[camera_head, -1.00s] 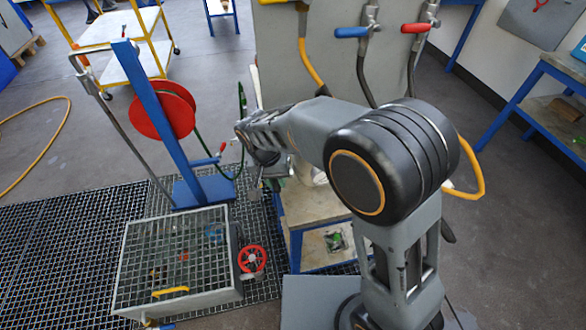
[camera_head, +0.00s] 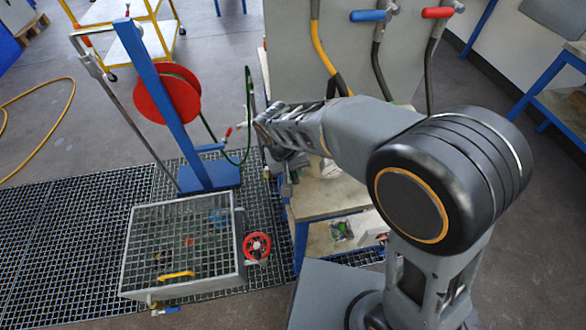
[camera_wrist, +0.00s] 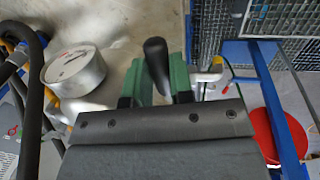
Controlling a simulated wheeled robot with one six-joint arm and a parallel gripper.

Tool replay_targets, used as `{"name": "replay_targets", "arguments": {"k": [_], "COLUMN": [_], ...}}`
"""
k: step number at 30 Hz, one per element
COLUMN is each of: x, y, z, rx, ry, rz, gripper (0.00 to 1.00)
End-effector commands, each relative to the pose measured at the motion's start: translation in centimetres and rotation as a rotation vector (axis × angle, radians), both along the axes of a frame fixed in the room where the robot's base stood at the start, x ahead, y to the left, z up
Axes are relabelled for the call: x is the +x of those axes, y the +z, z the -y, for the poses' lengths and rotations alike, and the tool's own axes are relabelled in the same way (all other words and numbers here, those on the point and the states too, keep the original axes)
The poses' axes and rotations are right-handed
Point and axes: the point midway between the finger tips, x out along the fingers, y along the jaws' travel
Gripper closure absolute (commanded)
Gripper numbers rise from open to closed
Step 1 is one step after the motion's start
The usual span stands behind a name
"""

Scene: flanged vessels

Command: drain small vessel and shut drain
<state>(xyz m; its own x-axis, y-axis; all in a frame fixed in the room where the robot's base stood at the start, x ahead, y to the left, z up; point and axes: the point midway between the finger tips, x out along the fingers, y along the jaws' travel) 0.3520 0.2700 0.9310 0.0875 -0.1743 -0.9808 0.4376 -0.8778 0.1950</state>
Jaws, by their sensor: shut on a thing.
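My gripper (camera_wrist: 160,72) has green jaws that are shut on a black rounded handle (camera_wrist: 154,52) in the wrist view. The handle sticks up between the jaws, and its lower end is hidden by the gripper. A short silver cylinder with a label on its top (camera_wrist: 75,68) stands to the left of the jaws, apart from them. I cannot tell whether this is the small vessel or what the handle belongs to. In the head view my arm reaches left over a bench (camera_head: 328,196), and my jaws are too small and covered to make out.
A blue stand with a red reel (camera_head: 168,95) rises left of the bench. A grated box (camera_head: 185,246) with a red handwheel (camera_head: 257,246) sits on the floor grating. A grey panel with blue and red valve levers (camera_head: 368,16) stands behind. Dark hoses (camera_wrist: 30,95) run close left of my gripper.

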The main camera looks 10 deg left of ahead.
Motion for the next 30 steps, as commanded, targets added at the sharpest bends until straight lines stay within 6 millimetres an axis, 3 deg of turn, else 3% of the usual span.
{"name": "replay_targets", "arguments": {"k": [4, 5, 12, 23, 30], "x": [0.1, 0.1, 0.1, 0.0, -0.4], "y": [0.2, 0.2, 0.1, 0.7, 4.9], "z": [-0.1, -0.1, 0.0, -0.1, -0.9], "rx": [0.004, 0.004, 0.001, 0.002, 0.004], "ry": [0.006, 0.005, 0.0, -0.001, -0.002], "rz": [0.005, 0.005, 0.002, 0.003, 0.004], "gripper": [1.0, 0.77, 0.54, 0.53, 0.53]}}
